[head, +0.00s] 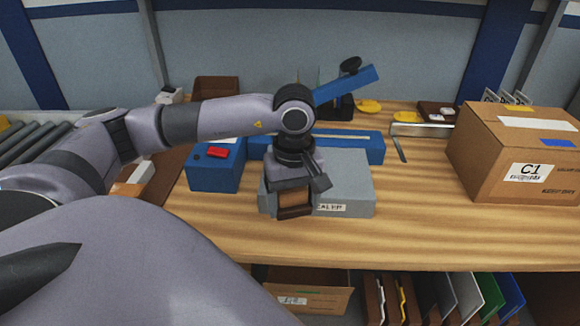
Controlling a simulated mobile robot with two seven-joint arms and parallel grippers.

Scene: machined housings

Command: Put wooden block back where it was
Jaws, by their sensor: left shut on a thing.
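My left gripper (294,187) reaches in from the left and points down over a grey box with a white label. It is shut on a small brown wooden block (294,201), whose front face shows between the fingers. The block is in front of the grey box (350,178) in the picture; I cannot tell whether it touches the box or hangs above it. The gripper hides the left part of the box. My right gripper is not in view.
A blue device (215,172) with a red switch and a raised blue arm stands behind the box. A cardboard carton (520,150) marked C1 stands at the right. The wooden bench top (430,220) is clear at front right. Upright folders (450,295) sit below the bench.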

